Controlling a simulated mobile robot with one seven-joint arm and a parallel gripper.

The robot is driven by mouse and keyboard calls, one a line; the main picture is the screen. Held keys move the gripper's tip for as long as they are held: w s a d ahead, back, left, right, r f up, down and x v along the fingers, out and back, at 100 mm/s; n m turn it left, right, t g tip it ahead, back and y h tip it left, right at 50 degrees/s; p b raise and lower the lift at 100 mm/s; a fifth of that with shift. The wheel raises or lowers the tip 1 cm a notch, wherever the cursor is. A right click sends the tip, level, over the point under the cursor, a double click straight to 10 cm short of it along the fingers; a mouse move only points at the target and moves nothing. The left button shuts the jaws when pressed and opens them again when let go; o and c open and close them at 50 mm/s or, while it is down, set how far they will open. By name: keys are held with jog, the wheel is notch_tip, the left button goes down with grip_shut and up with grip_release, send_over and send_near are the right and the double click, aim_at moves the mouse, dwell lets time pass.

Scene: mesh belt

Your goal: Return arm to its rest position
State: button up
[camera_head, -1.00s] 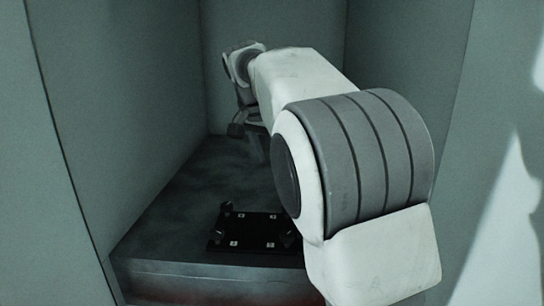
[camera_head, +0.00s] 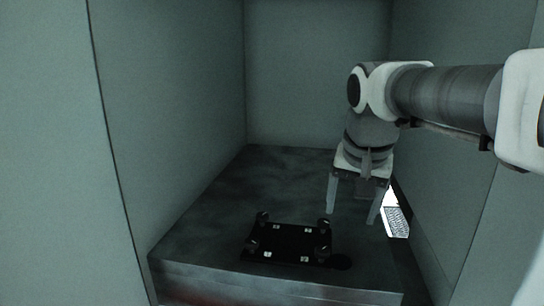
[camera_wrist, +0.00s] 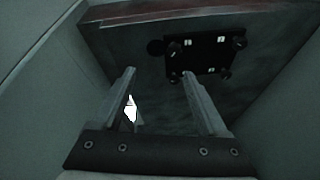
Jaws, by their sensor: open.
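My gripper (camera_head: 352,208) hangs from my white and grey arm at the right of the head view, pointing down. Its two fingers are apart with nothing between them. It is above the dark table surface (camera_head: 215,215), to the right of and behind a black plate. In the wrist view my gripper (camera_wrist: 158,75) also shows two spread, empty fingers.
The black plate (camera_head: 285,243) with dark upright posts and small white marks lies near the table's front edge. It also shows in the wrist view (camera_wrist: 207,53). Grey-green walls (camera_head: 170,120) enclose the table. A bright gap (camera_head: 397,215) shows at the right.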

jog(key=s+f+n, duration=0.2)
jog(key=s+f, duration=0.2)
jog(key=s, duration=0.4)
jog(key=s+f+n+t, duration=0.1)
jog(key=s+f+n, duration=0.1)
jog(key=s+f, duration=0.3)
jog(key=s, duration=0.3)
jog(key=shift+s+f+y, duration=0.3)
jog(key=shift+s, duration=0.1)
jog(key=shift+r, duration=0.1)
dwell(0.9)
